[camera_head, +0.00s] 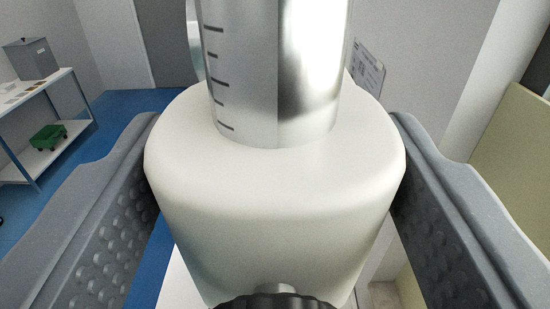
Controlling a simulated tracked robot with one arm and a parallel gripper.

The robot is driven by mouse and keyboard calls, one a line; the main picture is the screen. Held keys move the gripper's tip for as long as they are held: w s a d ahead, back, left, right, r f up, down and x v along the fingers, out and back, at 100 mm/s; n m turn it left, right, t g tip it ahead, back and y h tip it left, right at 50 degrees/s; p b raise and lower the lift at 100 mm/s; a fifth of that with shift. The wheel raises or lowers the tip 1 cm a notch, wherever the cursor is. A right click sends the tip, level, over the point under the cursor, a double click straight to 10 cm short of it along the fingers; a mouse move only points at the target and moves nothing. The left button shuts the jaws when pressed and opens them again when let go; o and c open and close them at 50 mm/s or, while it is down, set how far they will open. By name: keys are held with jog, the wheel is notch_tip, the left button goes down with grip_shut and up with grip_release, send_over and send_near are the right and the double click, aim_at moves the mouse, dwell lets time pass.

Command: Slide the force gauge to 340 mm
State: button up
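A white rounded carriage (270,215), apparently the force gauge's body, fills the middle of the view around an upright shiny metal column (275,75). The column has dark scale marks (218,85) on its left side; I see no readable numbers. A black knurled knob (275,301) on a short metal stem sticks out of the carriage's front at the bottom edge, partly cut off. My gripper (274,150) has one grey dimpled finger on each side of the carriage. The carriage hides part of the fingertips, so I cannot tell whether they press on it or stand just clear.
A white shelf table (40,90) at the left holds a grey box (31,59) and a green tray (48,137). A labelled plate (367,67) shows behind the column. Blue floor (125,105) is open at the left; a pale yellow panel (515,160) stands at the right.

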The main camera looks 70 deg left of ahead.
jog(key=shift+f+b, duration=0.1)
jog(key=shift+b, duration=0.6)
jog(key=o, duration=1.4)
jog(key=b+v, duration=0.1)
jog(key=v, duration=1.3)
jog(key=shift+a+b, duration=0.1)
jog(key=shift+b, duration=0.25)
jog(key=shift+a, duration=0.1)
